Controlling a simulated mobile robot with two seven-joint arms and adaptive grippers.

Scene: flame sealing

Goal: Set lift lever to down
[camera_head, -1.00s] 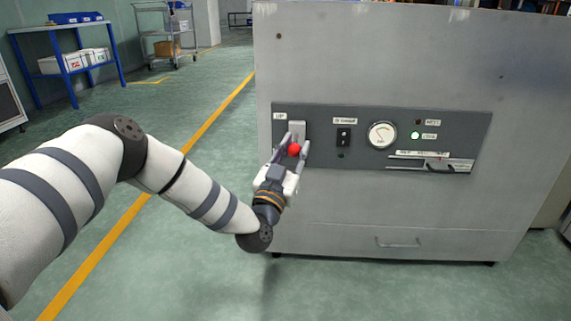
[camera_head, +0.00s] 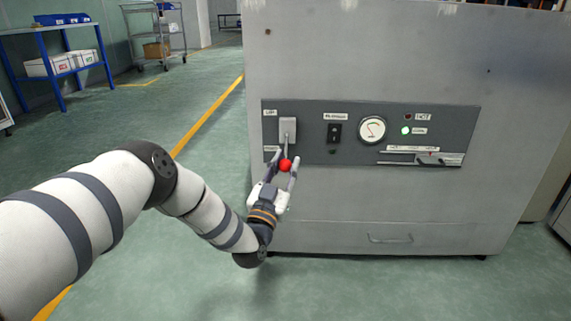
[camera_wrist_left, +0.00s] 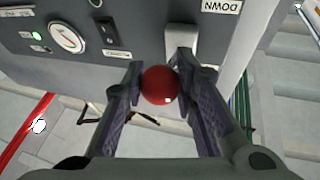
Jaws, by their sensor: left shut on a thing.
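The lift lever has a red ball knob (camera_head: 285,165) on a thin stem that comes out of a light grey plate (camera_head: 288,127) at the left end of the dark control panel. The knob hangs below the plate, at or just below the level of the lower label. My left gripper (camera_head: 282,168) is shut on the red knob, with one finger on each side. My right gripper is not in view.
The panel (camera_head: 315,150) also holds a black rocker switch (camera_head: 334,132), a round gauge (camera_head: 372,130), a lit green lamp (camera_head: 406,131) and a slider (camera_head: 437,160). The grey cabinet (camera_head: 330,205) has a drawer handle (camera_head: 390,238) below.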

